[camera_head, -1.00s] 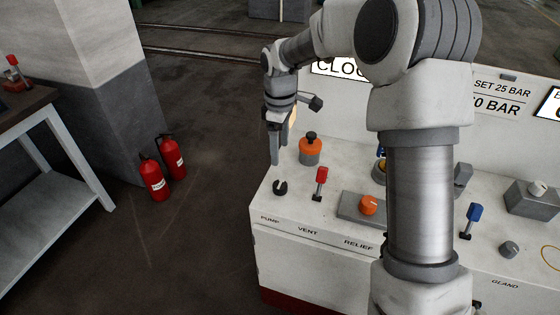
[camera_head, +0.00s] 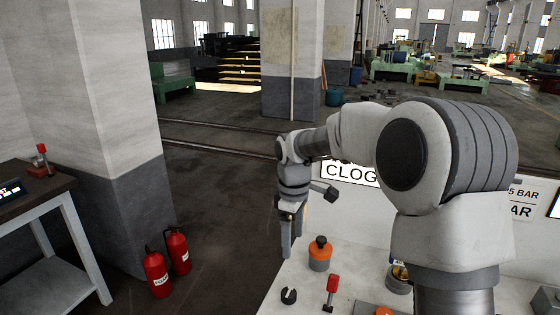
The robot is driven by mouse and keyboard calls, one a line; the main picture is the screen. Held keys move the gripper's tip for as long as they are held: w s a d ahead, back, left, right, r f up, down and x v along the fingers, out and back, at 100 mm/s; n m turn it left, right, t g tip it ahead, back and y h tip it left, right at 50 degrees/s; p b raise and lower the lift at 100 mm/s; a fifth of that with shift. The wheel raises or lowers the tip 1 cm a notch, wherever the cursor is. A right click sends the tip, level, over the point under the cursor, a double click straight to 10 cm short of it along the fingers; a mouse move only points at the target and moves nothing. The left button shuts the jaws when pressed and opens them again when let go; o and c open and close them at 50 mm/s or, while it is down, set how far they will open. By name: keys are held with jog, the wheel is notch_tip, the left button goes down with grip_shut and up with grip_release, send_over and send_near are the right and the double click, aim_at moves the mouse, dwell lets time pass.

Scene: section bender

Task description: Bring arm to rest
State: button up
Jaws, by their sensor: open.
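My gripper (camera_head: 291,240) hangs fingers down at the end of my arm, over the left end of the white control bench (camera_head: 262,308). It is open and nothing shows between its fingers. It is apart from the orange knob with a black top (camera_head: 320,254), which stands to its right. A dark open ring (camera_head: 289,296) and a red-handled lever (camera_head: 331,291) are on the bench top below it. My arm hides much of the bench's middle and part of its sign panel (camera_head: 350,174).
Two red fire extinguishers (camera_head: 158,274) stand on the floor left of the bench, by a thick pillar (camera_head: 125,200). A dark-topped table (camera_head: 30,190) is at the far left. Open floor (camera_head: 215,215) lies between pillar and bench. Green machines (camera_head: 392,68) stand far back.

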jog(key=s+d+r+m+t+p, duration=0.1)
jog(key=s+d+r+m, duration=0.2)
jog(key=s+r, duration=0.3)
jog(key=s+d+r+m+t+p, duration=0.1)
jog(key=s+d+r+m, duration=0.2)
jog(key=s+r, duration=0.3)
jog(key=s+d+r+m+t+p, duration=0.1)
jog(key=s+d+m, duration=0.1)
jog(key=s, duration=0.5)
jog(key=s+d+r+m+t+p, duration=0.2)
jog(key=s+m, duration=0.3)
jog(key=s, duration=0.3)
jog(key=shift+d+r, duration=0.15)
jog(key=shift+s, duration=0.2)
jog(key=shift+c, duration=2.7)
